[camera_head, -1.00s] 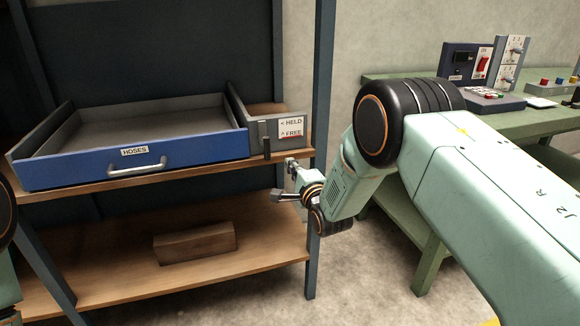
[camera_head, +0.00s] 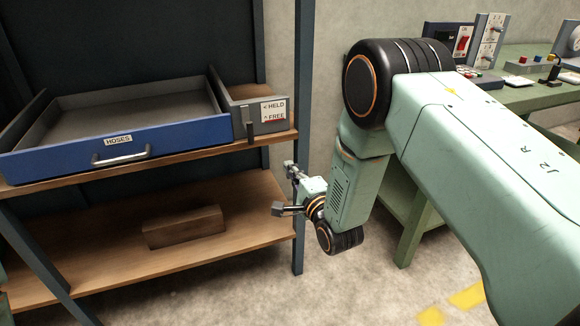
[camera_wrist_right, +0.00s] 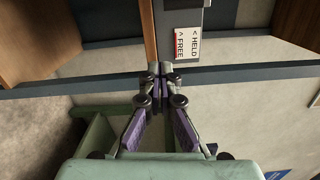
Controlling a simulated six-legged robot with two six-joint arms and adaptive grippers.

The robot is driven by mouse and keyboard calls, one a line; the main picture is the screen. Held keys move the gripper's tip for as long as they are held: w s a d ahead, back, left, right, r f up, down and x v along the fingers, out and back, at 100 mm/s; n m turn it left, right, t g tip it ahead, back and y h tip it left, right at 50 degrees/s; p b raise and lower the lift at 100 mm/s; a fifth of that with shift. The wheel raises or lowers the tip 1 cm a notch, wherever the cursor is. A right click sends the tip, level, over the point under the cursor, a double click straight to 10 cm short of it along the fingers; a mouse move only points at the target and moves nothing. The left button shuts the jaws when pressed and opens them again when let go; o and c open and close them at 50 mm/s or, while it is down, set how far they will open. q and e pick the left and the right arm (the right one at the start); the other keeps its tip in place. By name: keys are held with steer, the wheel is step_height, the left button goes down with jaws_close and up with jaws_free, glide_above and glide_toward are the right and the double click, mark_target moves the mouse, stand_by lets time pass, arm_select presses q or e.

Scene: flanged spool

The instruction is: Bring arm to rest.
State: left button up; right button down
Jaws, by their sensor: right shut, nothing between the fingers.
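My right arm comes in from the right in the head view and bends down at the elbow. My right gripper (camera_head: 291,170) is small there, beside the front right post of the shelf unit and below the upper shelf's edge. In the right wrist view the gripper's (camera_wrist_right: 160,72) two fingers meet at the tips, shut with nothing between them. They point toward the shelf edge near the HELD/FREE label (camera_wrist_right: 187,43). My left gripper is not in view.
A blue-fronted HOSES drawer (camera_head: 180,139) stands out on the upper shelf, beside a grey box with a dark lever (camera_head: 250,132). A brown block (camera_head: 184,228) lies on the lower shelf (camera_head: 110,265). A green bench (camera_head: 530,97) with control boxes stands at right. Floor shows between them.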

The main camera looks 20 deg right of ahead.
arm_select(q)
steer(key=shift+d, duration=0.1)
arm_select(e)
steer(key=shift+d, duration=0.2)
steer(key=s+f+n+g+h, duration=0.1)
steer(key=s+f+n+g, duration=0.7)
steer(key=s+f+n, duration=0.6)
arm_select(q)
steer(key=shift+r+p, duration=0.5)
arm_select(e)
steer(key=s+f+n+g, duration=0.2)
steer(key=s+g, duration=0.3)
steer(key=s, duration=1)
steer(key=s+f+n+g, duration=0.1)
steer(key=s+f+g, duration=0.3)
steer(key=s, duration=1.2)
steer(key=shift+s+d+n+g+h, duration=0.3)
steer(key=shift+d+n+g, duration=0.1)
steer(key=shift+g, duration=0.1)
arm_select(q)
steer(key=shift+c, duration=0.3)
arm_select(e)
steer(key=shift+a, duration=0.1)
